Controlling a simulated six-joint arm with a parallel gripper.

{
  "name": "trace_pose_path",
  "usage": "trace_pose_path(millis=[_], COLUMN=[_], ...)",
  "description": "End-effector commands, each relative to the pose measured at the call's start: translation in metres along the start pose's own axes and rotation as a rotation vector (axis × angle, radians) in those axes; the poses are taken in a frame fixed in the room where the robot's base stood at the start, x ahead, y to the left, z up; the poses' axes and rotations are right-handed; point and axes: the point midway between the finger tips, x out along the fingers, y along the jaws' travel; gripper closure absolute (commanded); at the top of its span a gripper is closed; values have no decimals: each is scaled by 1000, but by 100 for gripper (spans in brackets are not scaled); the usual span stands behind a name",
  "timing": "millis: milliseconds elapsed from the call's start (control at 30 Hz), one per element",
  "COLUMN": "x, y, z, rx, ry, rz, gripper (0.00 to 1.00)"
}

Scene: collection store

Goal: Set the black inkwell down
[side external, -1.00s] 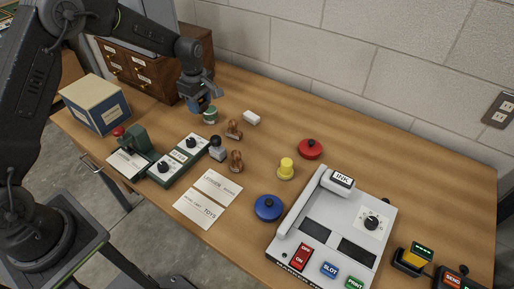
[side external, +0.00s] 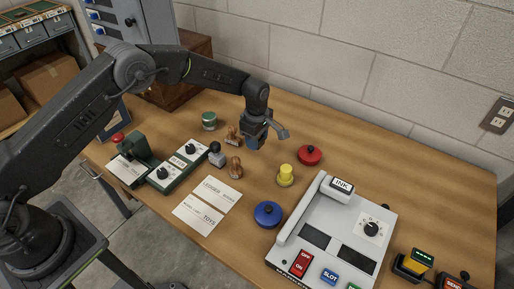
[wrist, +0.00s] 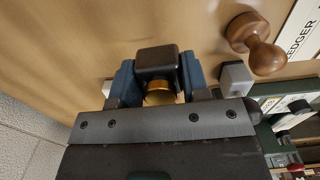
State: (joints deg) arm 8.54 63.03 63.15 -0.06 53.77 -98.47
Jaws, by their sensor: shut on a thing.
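My gripper (side external: 254,141) is over the middle back of the table, pointing down. In the wrist view my gripper (wrist: 158,82) has its blue pads shut on the black inkwell (wrist: 157,60), a dark square block with a brass-coloured ring (wrist: 159,97). In the side view the inkwell is hard to make out between the dark fingers. I cannot tell whether its underside touches the wooden table (side external: 335,141).
Wooden-handled stamps (side external: 235,166) stand just left, one close to my gripper. A yellow-knobbed piece (side external: 286,173), a red lidded pot (side external: 310,155) and a blue one (side external: 268,213) lie to the right. A green tin (side external: 209,121) is left. Bare wood lies behind.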

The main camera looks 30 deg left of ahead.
Motion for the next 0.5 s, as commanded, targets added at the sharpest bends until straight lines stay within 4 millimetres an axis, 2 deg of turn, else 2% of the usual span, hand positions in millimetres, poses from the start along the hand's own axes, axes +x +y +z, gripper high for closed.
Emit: trace_pose_path(millis=[133,333,500], x=[9,37,41], y=[0,0,0], z=[2,2,1], rx=[0,0,0], ry=[0,0,0], rz=[-2,-2,1], gripper=[83,83,83])
